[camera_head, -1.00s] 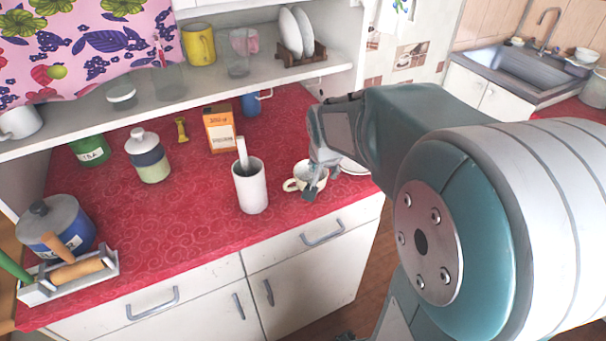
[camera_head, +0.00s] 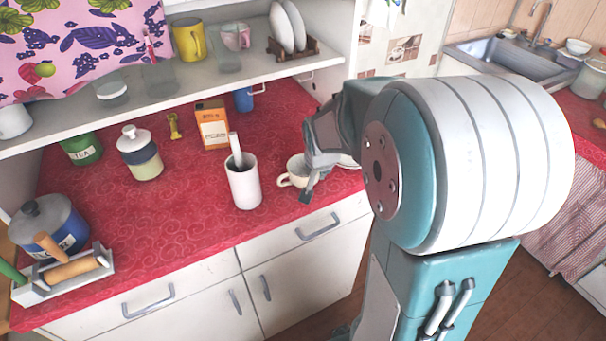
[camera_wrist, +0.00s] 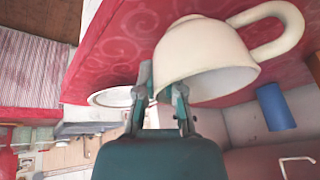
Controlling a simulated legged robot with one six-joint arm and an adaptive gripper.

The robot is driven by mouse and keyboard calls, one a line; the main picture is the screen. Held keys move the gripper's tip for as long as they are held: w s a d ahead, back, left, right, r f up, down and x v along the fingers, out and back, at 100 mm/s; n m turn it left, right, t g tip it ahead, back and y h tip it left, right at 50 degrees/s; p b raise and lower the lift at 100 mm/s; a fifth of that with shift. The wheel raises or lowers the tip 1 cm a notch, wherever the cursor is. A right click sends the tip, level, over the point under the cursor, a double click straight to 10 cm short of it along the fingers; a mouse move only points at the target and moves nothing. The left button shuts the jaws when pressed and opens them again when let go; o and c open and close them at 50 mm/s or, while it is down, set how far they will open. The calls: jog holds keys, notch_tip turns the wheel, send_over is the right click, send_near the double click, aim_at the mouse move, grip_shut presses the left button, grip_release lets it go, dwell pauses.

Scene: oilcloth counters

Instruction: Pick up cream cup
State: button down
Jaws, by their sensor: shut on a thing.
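The cream cup (camera_head: 292,172) is at the right part of the red counter in the head view, near the front edge, its handle to the left. My gripper (camera_head: 312,184) is at the cup's right side and hides part of it. In the wrist view the cup (camera_wrist: 202,56) is large, with its handle at the upper right. My gripper (camera_wrist: 168,100) is shut on the cup's rim there, one finger on either side of the wall. I cannot tell whether the cup's base touches the counter.
A white holder (camera_head: 243,183) with a utensil stands just left of the cup. A white plate (camera_head: 348,161) lies behind my gripper, right of the cup. An orange box (camera_head: 213,127) and a blue mug (camera_head: 243,100) stand farther back. The shelf (camera_head: 200,88) overhangs the back of the counter.

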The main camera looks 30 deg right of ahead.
jog(key=shift+r, duration=0.1)
jog(key=shift+r, duration=0.2)
notch_tip(320, 180, up, 2)
jog(key=shift+r, duration=0.15)
jog(key=s+a+r, duration=0.2)
jog(key=s+r, duration=0.3)
jog(key=s, duration=0.1)
jog(key=s+a+r, duration=0.2)
jog(key=s+r, duration=0.3)
jog(key=s, duration=0.2)
jog(key=shift+s+a, duration=0.15)
jog(key=shift+a, duration=0.25)
